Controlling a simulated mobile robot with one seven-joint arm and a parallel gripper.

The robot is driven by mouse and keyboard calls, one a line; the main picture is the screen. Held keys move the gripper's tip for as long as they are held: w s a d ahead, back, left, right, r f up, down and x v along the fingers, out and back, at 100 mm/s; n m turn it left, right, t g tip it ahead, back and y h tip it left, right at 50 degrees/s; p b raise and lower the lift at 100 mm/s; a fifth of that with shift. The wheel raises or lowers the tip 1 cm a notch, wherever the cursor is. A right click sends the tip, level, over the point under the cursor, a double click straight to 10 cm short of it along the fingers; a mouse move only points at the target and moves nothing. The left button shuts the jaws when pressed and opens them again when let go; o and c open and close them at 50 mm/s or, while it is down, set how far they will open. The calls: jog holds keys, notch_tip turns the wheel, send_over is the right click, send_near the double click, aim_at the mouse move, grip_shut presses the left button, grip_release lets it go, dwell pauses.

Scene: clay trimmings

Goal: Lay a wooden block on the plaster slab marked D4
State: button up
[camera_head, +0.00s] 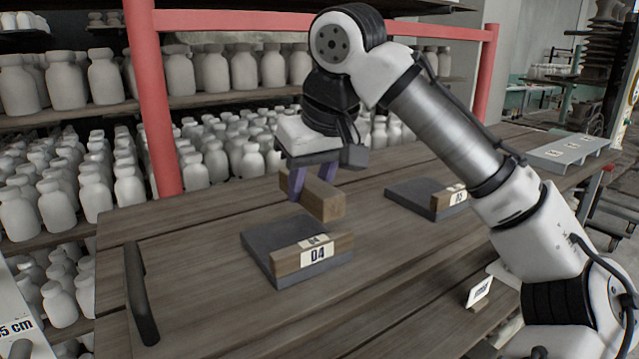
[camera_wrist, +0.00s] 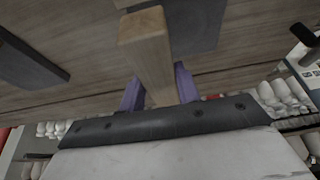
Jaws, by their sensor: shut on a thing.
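My gripper (camera_head: 312,180) has two purple fingers shut on a plain wooden block (camera_head: 325,203). In the wrist view the block (camera_wrist: 148,50) sits between the fingers, its long end reaching out past them. I hold it in the air, above the bench and just behind the dark grey plaster slab (camera_head: 262,238). That slab lies on the bench and carries a wooden piece (camera_head: 285,262) along its front edge, with a label that reads 04 or D4. The slab also shows in the wrist view (camera_wrist: 205,25), partly behind the held block.
A second grey slab (camera_head: 408,192) with a labelled wooden piece lies to the right. A black handle (camera_head: 140,292) is at the bench's left end. A small white card (camera_head: 479,291) stands at the front edge. Shelves of pale bottles and red posts (camera_head: 152,100) stand behind.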

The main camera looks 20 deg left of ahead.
aim_at(308, 227)
jog(key=shift+w+a, duration=0.25)
jog(key=shift+a, duration=0.05)
jog(key=shift+w+a+f, duration=0.15)
jog(key=shift+f, duration=0.15)
jog(key=shift+f+b, duration=1.1)
jog(key=shift+f, duration=0.65)
jog(key=shift+f, duration=0.2)
jog(key=o, duration=1.1)
